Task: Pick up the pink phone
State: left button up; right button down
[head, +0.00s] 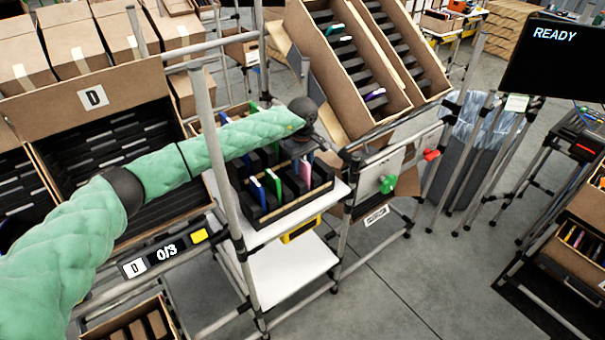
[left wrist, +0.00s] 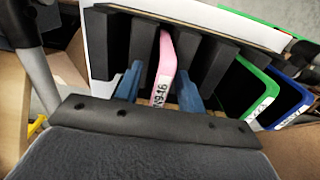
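The pink phone (head: 306,169) stands upright in a slot of a black-divided tray (head: 262,217) on a white shelf. In the left wrist view the pink phone (left wrist: 165,60) shows a label with printed characters on its near edge. My left gripper (head: 302,150) is above the tray at the phone. In the left wrist view its two blue-grey fingers (left wrist: 156,88) are apart, one on each side of the phone, with small gaps visible. My right gripper is in neither view.
Green (left wrist: 260,88) and blue (left wrist: 293,98) phones stand in nearby slots. A metal post (head: 215,170) rises left of the tray, close to my left arm.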

pick_arm(q)
jog(key=shift+f, duration=0.2)
grip_shut()
jog(key=shift+r, duration=0.1)
